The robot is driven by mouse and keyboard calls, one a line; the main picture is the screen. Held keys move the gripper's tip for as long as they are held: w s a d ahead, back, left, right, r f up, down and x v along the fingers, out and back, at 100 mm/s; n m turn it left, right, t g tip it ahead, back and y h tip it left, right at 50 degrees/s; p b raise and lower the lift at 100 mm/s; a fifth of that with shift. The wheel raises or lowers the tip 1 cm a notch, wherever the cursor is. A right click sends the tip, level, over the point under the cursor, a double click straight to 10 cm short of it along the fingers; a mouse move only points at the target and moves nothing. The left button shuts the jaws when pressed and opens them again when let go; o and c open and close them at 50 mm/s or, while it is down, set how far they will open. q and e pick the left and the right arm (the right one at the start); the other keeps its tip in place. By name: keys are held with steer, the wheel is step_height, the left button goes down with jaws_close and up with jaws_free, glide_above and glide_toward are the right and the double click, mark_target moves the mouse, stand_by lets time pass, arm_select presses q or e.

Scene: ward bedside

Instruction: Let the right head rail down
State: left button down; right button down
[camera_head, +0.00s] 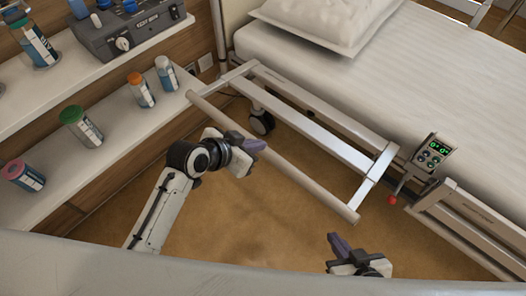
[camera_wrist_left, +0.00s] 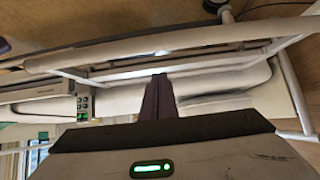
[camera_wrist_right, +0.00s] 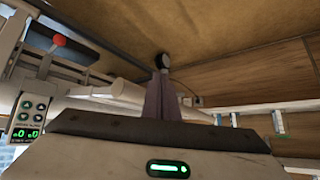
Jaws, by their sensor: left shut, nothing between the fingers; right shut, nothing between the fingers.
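The head rail (camera_head: 318,140) is a pale frame with a round outer bar (camera_head: 300,175). It sticks out from the bed's side over the floor; its exact tilt is hard to tell. My left gripper (camera_head: 254,145) is shut and empty beside the outer bar, overlapping it in the head view; contact cannot be told. In the left wrist view, the bar (camera_wrist_left: 150,45) runs across beyond the fingers. A lever with a red knob (camera_head: 392,200) sits by the rail's near end; the knob also shows in the right wrist view (camera_wrist_right: 58,40). My right gripper (camera_head: 336,240) is shut and empty, below and left of the knob.
A control box (camera_head: 432,154) with a green display hangs on the bed side. Another rail (camera_head: 465,228) is at lower right. Shelves at left hold several bottles (camera_head: 82,127) and a grey device (camera_head: 125,30). A bed wheel (camera_head: 261,122) stands behind the rail. Floor (camera_head: 245,220) between the arms is clear.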

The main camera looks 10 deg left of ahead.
mark_target(263, 152)
arm_select(q)
step_height(263, 152, down, 6)
steer(key=w+d+b, duration=0.1)
steer(key=w, duration=0.1)
steer(key=shift+d, duration=0.3)
steer(key=shift+f, duration=0.1)
